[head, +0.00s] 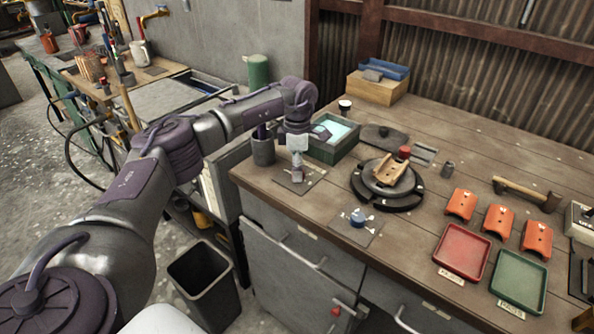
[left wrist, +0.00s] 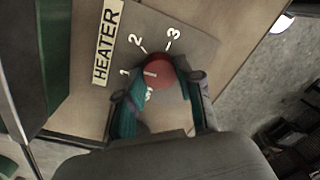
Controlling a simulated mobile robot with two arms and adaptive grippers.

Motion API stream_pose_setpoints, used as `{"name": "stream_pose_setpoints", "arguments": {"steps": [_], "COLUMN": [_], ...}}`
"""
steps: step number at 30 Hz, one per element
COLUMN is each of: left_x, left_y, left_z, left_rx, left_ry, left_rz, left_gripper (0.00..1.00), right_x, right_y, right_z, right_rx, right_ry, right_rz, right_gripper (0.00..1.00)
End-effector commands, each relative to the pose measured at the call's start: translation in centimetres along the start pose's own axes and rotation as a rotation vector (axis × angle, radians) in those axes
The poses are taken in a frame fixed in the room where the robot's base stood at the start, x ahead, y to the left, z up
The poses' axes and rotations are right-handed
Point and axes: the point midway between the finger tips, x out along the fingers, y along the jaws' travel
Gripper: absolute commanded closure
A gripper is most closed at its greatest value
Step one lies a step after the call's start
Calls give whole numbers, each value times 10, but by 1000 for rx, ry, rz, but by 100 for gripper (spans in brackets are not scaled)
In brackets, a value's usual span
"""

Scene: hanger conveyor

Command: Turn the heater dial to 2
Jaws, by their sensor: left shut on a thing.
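The red heater dial (left wrist: 158,72) sits on a grey plate (left wrist: 185,38) labelled HEATER, with the marks 1, 2 and 3 around it and a partly hidden mark near my fingers. A short pale line shows on the dial's top; I cannot tell surely which mark it points to. My left gripper (left wrist: 158,95) is shut on the dial, one finger on each side. In the head view my left gripper (head: 297,176) points down over the heater plate (head: 286,184) near the table's left edge, hiding the dial. My right gripper is not in view.
A green open box (head: 332,152) and a dark cup (head: 263,150) are close behind the gripper. Red (head: 440,262) and green (head: 497,290) trays lie further right.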

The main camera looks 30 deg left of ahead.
Motion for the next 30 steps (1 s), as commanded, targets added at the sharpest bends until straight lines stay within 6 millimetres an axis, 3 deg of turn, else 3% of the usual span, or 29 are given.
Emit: {"name": "stream_pose_setpoints", "arguments": {"steps": [15,30], "left_x": [-2,-2], "left_y": [2,2], "left_z": [2,2], "left_rx": [439,609], "left_ry": [19,29], "left_rz": [5,5], "left_gripper": [99,99], "right_x": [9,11], "right_y": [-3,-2], "right_z": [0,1], "right_rx": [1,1], "right_ry": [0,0], "right_rz": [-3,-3], "right_gripper": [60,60]}}
